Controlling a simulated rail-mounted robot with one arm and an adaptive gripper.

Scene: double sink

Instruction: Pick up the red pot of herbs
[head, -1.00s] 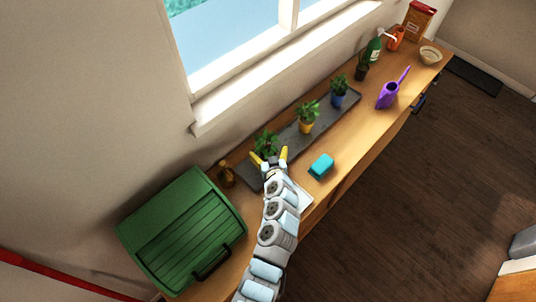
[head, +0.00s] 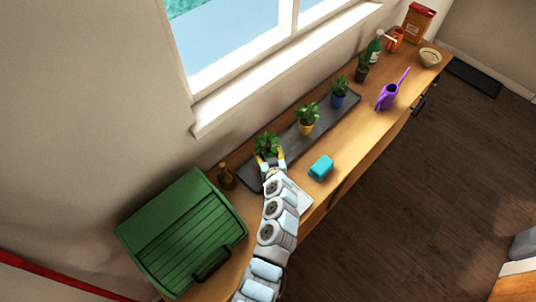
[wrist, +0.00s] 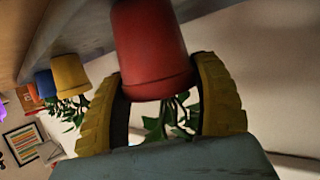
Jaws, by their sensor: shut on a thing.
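The red pot of herbs shows upside down in the wrist view as a plain red pot (wrist: 150,50) with green leaves (wrist: 172,115) beyond its rim. In the head view only its green leaves (head: 267,143) show clearly; the pot itself is hidden by my gripper (head: 268,158). My gripper's yellow fingers (wrist: 165,105) lie on both sides of the pot near its rim, shut on it. The pot is at the near left end of the dark tray (head: 318,122), and I cannot tell whether it still touches the tray.
A yellow pot (head: 306,129) and a blue pot (head: 339,100) with plants stand farther along the tray. A teal block (head: 321,168) lies to the right. A green bin (head: 182,232) and a brown bottle (head: 227,177) are at left. The wall and window sill rise behind.

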